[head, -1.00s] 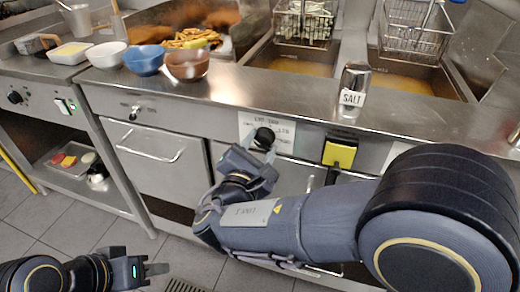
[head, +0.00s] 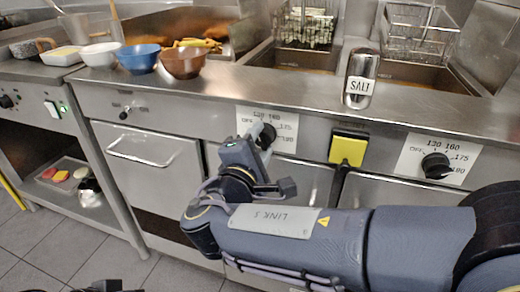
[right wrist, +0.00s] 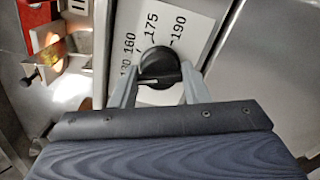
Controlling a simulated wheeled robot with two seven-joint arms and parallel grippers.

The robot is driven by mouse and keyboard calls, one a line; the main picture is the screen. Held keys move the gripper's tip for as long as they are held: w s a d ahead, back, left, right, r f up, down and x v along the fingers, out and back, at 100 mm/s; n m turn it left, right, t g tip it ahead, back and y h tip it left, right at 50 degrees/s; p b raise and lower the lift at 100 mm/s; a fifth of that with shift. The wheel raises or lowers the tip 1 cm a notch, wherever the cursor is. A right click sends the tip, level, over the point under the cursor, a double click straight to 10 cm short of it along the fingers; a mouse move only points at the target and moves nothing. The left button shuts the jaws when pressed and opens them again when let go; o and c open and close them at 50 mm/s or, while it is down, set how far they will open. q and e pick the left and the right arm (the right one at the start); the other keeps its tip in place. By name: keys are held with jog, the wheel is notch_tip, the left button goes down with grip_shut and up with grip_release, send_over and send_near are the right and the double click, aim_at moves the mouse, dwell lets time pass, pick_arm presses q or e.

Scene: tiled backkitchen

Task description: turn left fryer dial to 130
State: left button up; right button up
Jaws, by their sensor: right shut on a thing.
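The left fryer dial (head: 265,135) is a black knob on a white scale plate on the counter's front panel. It also shows in the right wrist view (right wrist: 160,66), with 130, 160, 175 and 190 printed around it. My right gripper (head: 262,150) is at this dial, and in the right wrist view its two fingers (right wrist: 159,80) are closed on the knob's sides. A pale mark on the knob points left, toward the 130 side; the exact setting is hard to tell. Only the top of my left gripper (head: 112,287) shows at the bottom edge; its fingers are hidden.
The right fryer dial (head: 436,166) is on a similar plate, past a yellow switch box (head: 348,148). A salt shaker (head: 360,79) stands on the steel counter above. Bowls, including a blue one (head: 138,59), stand at the left. Door handles (head: 141,150) stick out below.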

dwell(0.4)
jog(key=o, duration=0.9)
jog(key=p+v, duration=0.1)
jog(key=v, duration=0.6)
jog(key=shift+s+a+p, duration=0.15)
jog(key=shift+s+p, duration=0.2)
jog(key=shift+p, duration=0.05)
